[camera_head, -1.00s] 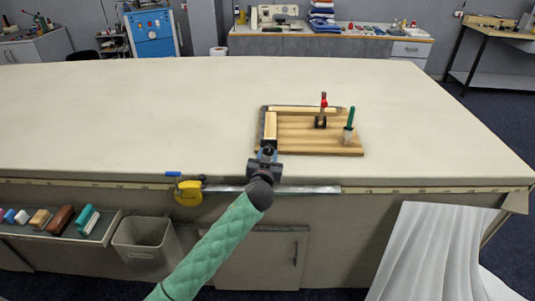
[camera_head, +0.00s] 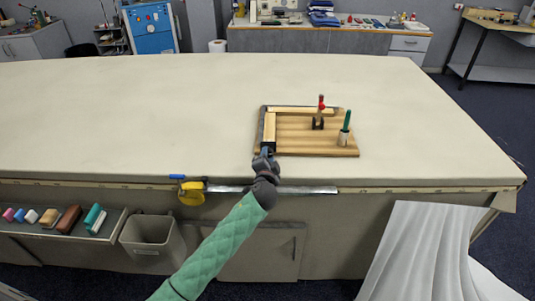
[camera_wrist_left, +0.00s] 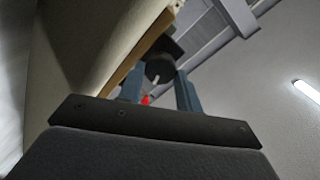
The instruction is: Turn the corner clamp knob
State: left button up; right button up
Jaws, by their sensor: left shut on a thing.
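The corner clamp board (camera_head: 305,144) is a wooden board with pale wood strips along its left and back edges, lying near the table's front edge. My left gripper (camera_head: 265,152) is at the board's front left corner. In the left wrist view its two blue fingers (camera_wrist_left: 160,92) are on either side of a dark round knob (camera_wrist_left: 159,68), shut on it. The knob is hidden by the gripper in the head view. A red-tipped toggle handle (camera_head: 321,104) and a green-handled tool (camera_head: 346,126) stand upright on the board. My right gripper is not in view.
The long cloth table (camera_head: 150,110) is clear left of the board. A yellow tape measure (camera_head: 192,192) and a metal rule (camera_head: 305,190) are at the front edge. A bin (camera_head: 150,240) and a shelf of coloured blocks (camera_head: 60,220) are below.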

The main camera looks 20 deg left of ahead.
pick_arm(q)
jog(key=m+y+p, duration=0.1)
jog(key=m+p, duration=0.4)
jog(key=m, duration=0.3)
jog(key=shift+d, duration=0.1)
jog(key=shift+f+m+y+p, duration=0.15)
jog(key=shift+m+p, duration=0.15)
jog(key=shift+m, duration=0.4)
jog(key=shift+m+y+p, duration=0.15)
jog(key=shift+m+p, duration=0.15)
jog(key=shift+m, duration=0.4)
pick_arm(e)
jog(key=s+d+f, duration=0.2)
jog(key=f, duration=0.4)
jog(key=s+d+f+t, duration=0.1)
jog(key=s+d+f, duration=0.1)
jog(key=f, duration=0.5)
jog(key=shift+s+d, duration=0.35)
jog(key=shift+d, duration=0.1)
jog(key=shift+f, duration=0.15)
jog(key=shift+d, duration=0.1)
pick_arm(q)
jog(key=o, duration=1)
jog(key=shift+f, duration=0.15)
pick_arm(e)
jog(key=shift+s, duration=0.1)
